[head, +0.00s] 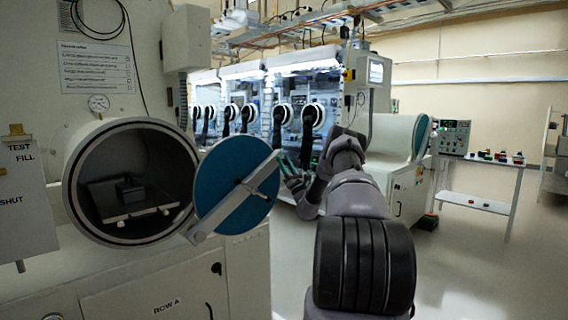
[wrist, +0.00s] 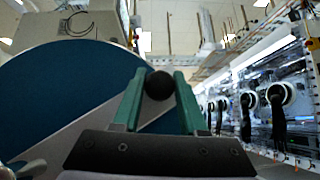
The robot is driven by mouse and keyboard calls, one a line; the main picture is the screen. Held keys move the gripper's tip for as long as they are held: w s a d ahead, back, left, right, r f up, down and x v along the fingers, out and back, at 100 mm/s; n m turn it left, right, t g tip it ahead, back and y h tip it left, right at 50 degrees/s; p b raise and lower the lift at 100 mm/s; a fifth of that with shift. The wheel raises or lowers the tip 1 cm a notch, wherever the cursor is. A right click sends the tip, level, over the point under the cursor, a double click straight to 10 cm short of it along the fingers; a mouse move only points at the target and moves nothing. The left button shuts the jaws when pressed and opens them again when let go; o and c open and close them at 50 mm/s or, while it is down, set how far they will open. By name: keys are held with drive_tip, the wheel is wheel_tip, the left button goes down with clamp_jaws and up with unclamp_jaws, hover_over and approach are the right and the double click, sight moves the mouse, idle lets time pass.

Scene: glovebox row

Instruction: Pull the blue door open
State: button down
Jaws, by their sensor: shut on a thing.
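The round blue door (head: 232,190) stands swung out from the round port (head: 90,210) on the left, so the dark port is open. A grey bar (head: 236,196) crosses the door's face. In the wrist view the blue door (wrist: 60,92) fills the left side. My gripper (head: 281,163) is at the door's right edge. In the wrist view its green fingers (wrist: 159,92) are shut around a black ball knob (wrist: 159,85) in front of the bar.
Inside the port is a dark tray-like fixture (head: 128,198). A panel marked TEST, FILL and SHUT (head: 22,195) is at the far left. Lit glovebox units with black gloves (head: 312,115) stand behind. The floor at the right is clear, before a side table (head: 478,180).

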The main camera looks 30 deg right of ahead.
drive_tip(key=shift+c, duration=2.3)
unclamp_jaws()
drive_tip(key=v, duration=1)
drive_tip(key=shift+s+f, duration=0.25)
drive_tip(key=shift+f, duration=0.05)
